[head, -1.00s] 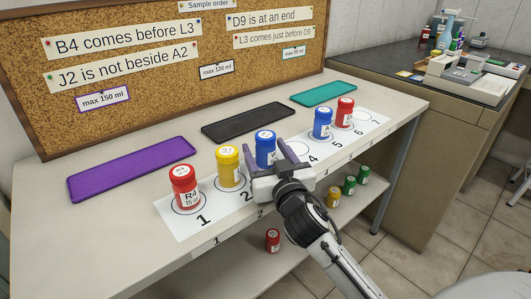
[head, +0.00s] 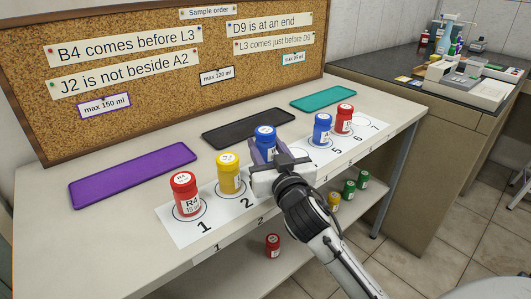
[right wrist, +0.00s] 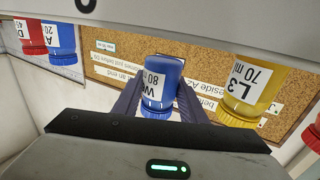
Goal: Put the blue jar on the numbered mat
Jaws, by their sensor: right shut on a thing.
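My right gripper (head: 268,158) is shut on a blue jar (head: 265,138), which stands upright between its fingers over the numbered mat (head: 180,228), around the third place. In the right wrist view the held blue jar (right wrist: 161,88) has a white label reading 80 on its lower line. Its base is hidden in the head view by my gripper. A second blue jar (head: 322,129) stands on the mat at place 5. My left gripper is not in view.
A red jar (head: 185,195) stands at place 1, a yellow jar (head: 229,173) at 2 and another red jar (head: 343,120) at 6. Place 7 is clear. Purple (head: 133,174), black (head: 250,127) and teal (head: 323,98) trays lie empty behind. Several jars sit on the lower shelf.

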